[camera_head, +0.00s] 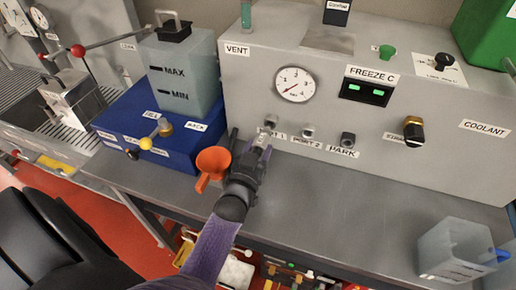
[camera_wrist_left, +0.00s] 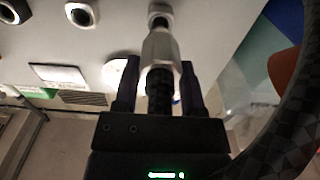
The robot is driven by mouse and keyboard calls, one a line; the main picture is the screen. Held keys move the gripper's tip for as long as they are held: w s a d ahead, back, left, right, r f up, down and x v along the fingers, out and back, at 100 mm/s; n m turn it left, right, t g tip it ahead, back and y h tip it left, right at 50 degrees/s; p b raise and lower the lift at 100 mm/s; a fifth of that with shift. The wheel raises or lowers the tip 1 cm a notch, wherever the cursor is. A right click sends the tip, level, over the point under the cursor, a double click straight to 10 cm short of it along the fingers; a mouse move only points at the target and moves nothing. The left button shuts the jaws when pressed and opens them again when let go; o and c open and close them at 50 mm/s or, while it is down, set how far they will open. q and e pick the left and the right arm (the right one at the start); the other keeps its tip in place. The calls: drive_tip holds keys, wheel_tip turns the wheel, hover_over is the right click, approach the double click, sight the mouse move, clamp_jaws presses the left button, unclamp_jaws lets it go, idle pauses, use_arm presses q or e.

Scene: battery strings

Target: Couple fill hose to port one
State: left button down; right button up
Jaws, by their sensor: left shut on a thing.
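The grey coolant unit (camera_head: 235,95) has a row of ports on its front, and port one (camera_head: 271,121) is the leftmost, its label partly hidden. My left gripper (camera_head: 256,154) is in front of port one, shut on the metal coupling of the fill hose (camera_head: 262,141). In the left wrist view the coupling (camera_wrist_left: 160,48) sits between the fingers and points straight at the port (camera_wrist_left: 159,14). Its tip is at or very near the port; I cannot tell whether it is seated. A dark braided hose (camera_wrist_left: 285,125) curves along the right there. My right gripper is not in view.
An orange funnel (camera_head: 213,160) is just left of my left gripper. A blue base (camera_head: 180,150) carries a translucent MAX/MIN tank (camera_head: 187,80). Port two (camera_head: 308,132) and the park port (camera_head: 347,139) are to the right. A clear container (camera_head: 450,250) stands at the bench's right; bare bench (camera_head: 350,195) lies between.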

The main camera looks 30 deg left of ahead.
sight(262, 141)
use_arm(q)
drive_tip(key=shift+w, duration=0.25)
drive_tip(key=shift+w+a+b, duration=0.15)
drive_tip(key=shift+w+b, duration=0.15)
drive_tip(key=shift+b+x, duration=0.5)
drive_tip(key=shift+x, duration=0.7)
drive_tip(key=shift+c, duration=0.4)
unclamp_jaws()
drive_tip(key=p+v, duration=0.2)
drive_tip(key=v, duration=0.8)
